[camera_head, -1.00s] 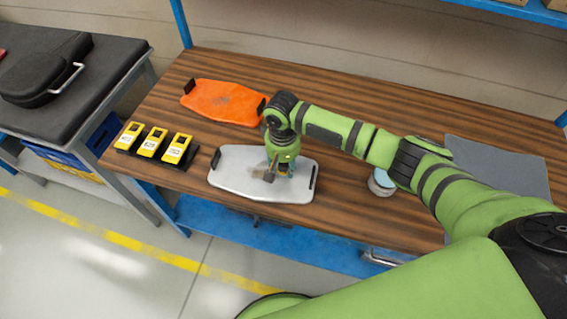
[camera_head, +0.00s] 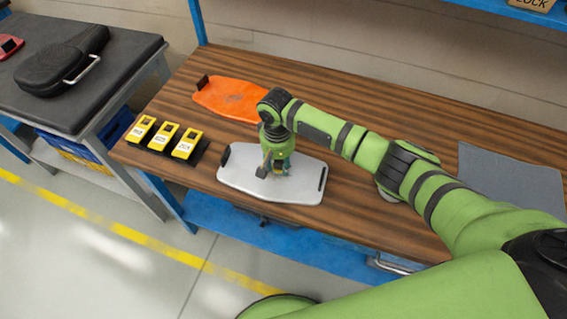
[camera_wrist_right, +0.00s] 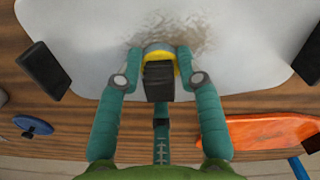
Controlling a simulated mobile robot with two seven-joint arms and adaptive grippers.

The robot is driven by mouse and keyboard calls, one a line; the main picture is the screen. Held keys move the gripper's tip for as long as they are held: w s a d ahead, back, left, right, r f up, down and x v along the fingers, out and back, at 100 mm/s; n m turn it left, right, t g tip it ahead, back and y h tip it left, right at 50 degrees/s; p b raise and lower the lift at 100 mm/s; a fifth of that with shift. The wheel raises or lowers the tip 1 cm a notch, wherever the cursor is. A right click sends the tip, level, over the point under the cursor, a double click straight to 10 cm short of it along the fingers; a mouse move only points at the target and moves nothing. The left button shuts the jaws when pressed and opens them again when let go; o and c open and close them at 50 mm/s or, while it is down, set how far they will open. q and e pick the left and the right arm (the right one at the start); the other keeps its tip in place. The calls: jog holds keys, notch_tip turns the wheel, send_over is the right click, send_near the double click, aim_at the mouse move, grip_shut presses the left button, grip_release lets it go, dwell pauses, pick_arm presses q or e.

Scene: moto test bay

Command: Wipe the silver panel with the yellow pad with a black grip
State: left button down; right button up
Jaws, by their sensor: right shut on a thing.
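The silver panel (camera_head: 240,184) lies flat on the wooden bench, with a black block at each end. It also fills the top of the right wrist view (camera_wrist_right: 100,35), where a brown smudge (camera_wrist_right: 196,38) shows on it. My right gripper (camera_head: 276,170) points down over the middle of the panel. In the right wrist view its two green fingers (camera_wrist_right: 158,78) are shut on the black grip (camera_wrist_right: 159,82) of the yellow pad (camera_wrist_right: 182,64). The pad is at the panel by the smudge; its underside is hidden. My left gripper is not in view.
An orange panel (camera_head: 228,99) lies behind the silver one. Three yellow labelled items (camera_head: 163,138) stand at the bench's left edge. A grey mat (camera_head: 510,175) lies at right. A black case (camera_head: 62,66) lies on the side table.

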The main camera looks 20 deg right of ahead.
aim_at(254, 165)
jog(key=shift+w+a+f+b, duration=0.1)
jog(key=shift+w+a+b, duration=0.35)
jog(key=shift+a, duration=0.35)
jog(key=shift+w+a+f+b, duration=0.1)
jog(key=shift+w+a+b, duration=0.3)
jog(key=shift+a, duration=0.4)
jog(key=shift+w+a+b, duration=0.3)
jog(key=shift+a+b, duration=0.1)
jog(key=shift+a, duration=0.1)
jog(key=shift+w+a+b, duration=0.3)
jog(key=shift+a+b, duration=0.05)
jog(key=shift+a, duration=0.15)
jog(key=shift+w+a+r+b, duration=0.1)
jog(key=shift+w+a+b, duration=0.3)
jog(key=shift+a, duration=0.25)
jog(key=shift+s+p, duration=0.1)
jog(key=shift+p, duration=0.3)
jog(key=shift+s+d+r+p, duration=0.1)
jog(key=shift+s+d+p, duration=0.2)
jog(key=shift+d+p, duration=0.5)
jog(key=s+d+p, duration=0.1)
jog(key=p, duration=0.2)
jog(key=shift+d, duration=0.25)
jog(key=shift+s+d+p, duration=0.2)
jog(key=shift+d+p, duration=0.05)
jog(key=shift+p, duration=0.2)
